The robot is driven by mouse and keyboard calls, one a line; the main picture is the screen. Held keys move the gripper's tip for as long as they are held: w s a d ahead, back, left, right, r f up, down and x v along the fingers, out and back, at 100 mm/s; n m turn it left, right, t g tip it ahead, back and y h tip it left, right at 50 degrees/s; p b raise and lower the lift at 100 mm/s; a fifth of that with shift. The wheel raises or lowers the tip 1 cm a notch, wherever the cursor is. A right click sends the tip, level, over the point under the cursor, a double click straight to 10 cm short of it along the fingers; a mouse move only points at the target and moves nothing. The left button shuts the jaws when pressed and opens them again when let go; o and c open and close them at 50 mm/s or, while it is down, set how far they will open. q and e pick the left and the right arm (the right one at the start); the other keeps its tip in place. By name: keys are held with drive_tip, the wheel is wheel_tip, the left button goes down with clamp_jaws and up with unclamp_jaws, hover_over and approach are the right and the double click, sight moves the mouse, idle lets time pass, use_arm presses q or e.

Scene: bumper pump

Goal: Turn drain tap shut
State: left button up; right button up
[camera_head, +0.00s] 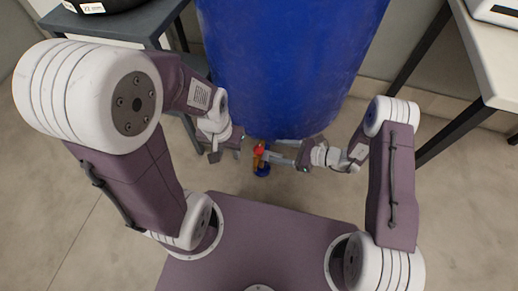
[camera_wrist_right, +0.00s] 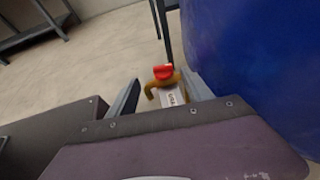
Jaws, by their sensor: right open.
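The drain tap is at the foot of the blue barrel (camera_head: 290,65). Its red handle (camera_head: 259,149) and brass-coloured body (camera_head: 257,162) show in the head view. In the right wrist view the red handle (camera_wrist_right: 163,72) sits on top of the brass body (camera_wrist_right: 151,91), with a white lettered tag below it. My right gripper (camera_head: 272,152) is open, coming from the right, with its fingers on either side of the tap's line; contact cannot be told. My left gripper (camera_head: 226,155) appears open and empty, left of the tap.
A dark table (camera_head: 110,25) stands at the back left. A pale-topped table (camera_head: 490,60) with dark legs is at the right. A small blue object (camera_head: 262,171) lies below the tap. Bare floor shows around. The barrel (camera_wrist_right: 260,70) fills the right of the wrist view.

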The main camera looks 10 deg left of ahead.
sight(259, 148)
drive_tip(key=shift+w+f, duration=0.15)
drive_tip(key=shift+w, duration=0.05)
drive_tip(key=b+x, duration=0.4)
drive_tip(key=x, duration=0.4)
drive_tip(key=shift+d+f+b, duration=0.1)
drive_tip(key=shift+b, duration=0.3)
drive_tip(key=shift+w+a, duration=0.1)
drive_tip(key=shift+a, duration=0.55)
clamp_jaws()
drive_tip(key=shift+n+g+b, duration=0.3)
drive_tip(key=shift+n+g, duration=0.2)
drive_tip(key=shift+g, duration=0.2)
unclamp_jaws()
